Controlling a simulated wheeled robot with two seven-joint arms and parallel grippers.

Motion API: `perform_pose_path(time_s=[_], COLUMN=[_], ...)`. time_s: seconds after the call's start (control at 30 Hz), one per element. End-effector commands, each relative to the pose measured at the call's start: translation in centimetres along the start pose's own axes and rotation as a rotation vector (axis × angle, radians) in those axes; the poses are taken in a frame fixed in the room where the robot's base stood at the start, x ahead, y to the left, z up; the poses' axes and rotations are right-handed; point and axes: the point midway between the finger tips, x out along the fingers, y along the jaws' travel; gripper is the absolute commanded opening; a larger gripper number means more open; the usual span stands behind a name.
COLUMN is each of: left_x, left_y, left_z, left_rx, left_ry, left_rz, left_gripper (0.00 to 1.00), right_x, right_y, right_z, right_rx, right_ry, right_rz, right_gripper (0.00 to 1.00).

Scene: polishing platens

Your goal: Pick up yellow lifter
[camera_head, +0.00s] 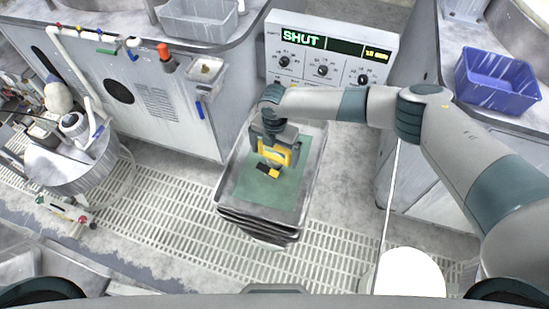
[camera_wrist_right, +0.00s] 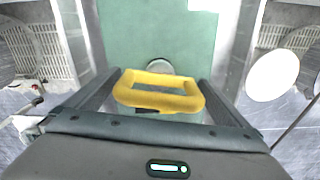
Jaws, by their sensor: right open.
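The yellow lifter (camera_head: 275,157) stands over a green mat (camera_head: 258,192) in a grey tray (camera_head: 231,168) in the middle of the head view. In the right wrist view the lifter (camera_wrist_right: 125,92) shows as a yellow loop handle with a pale round part behind it. My right gripper (camera_head: 274,140) is directly above the lifter, pointing down. It is open, with its dark fingers (camera_wrist_right: 158,82) on either side of the yellow handle and gaps showing. The lower part of the lifter is partly hidden. My left gripper is not in view.
A blue bin (camera_head: 497,88) sits on the right counter, and a grey bin (camera_head: 198,22) on the left counter. A round machine (camera_head: 75,170) stands left. Grated floor (camera_head: 165,205) lies around the tray.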

Motion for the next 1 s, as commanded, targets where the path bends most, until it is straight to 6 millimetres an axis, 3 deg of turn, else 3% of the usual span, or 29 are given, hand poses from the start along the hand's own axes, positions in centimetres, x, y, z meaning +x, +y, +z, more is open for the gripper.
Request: perform_pose_path(time_s=[0.07, 0.1, 0.3, 0.37, 0.77, 1.0], left_x=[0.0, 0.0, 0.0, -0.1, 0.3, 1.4], left_y=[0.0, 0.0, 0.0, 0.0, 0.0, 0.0], left_z=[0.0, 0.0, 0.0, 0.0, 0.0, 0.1], left_rx=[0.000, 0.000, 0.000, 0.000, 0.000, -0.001], left_ry=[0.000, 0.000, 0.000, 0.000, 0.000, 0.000], left_rz=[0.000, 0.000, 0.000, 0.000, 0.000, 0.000], left_gripper=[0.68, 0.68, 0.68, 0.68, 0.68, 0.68], right_x=[0.0, 0.0, 0.0, -0.3, -0.8, -2.7], right_y=[0.0, 0.0, 0.0, 0.2, 0.2, 0.2], right_z=[0.0, 0.0, 0.0, 0.1, 0.1, 0.1], right_rx=[0.000, 0.000, 0.000, 0.000, 0.000, -0.002], right_ry=[0.000, 0.000, 0.000, -0.002, -0.001, -0.002], right_rz=[0.000, 0.000, 0.000, 0.004, 0.004, 0.007], right_gripper=[1.00, 0.95, 0.49, 0.43, 0.43, 0.43])
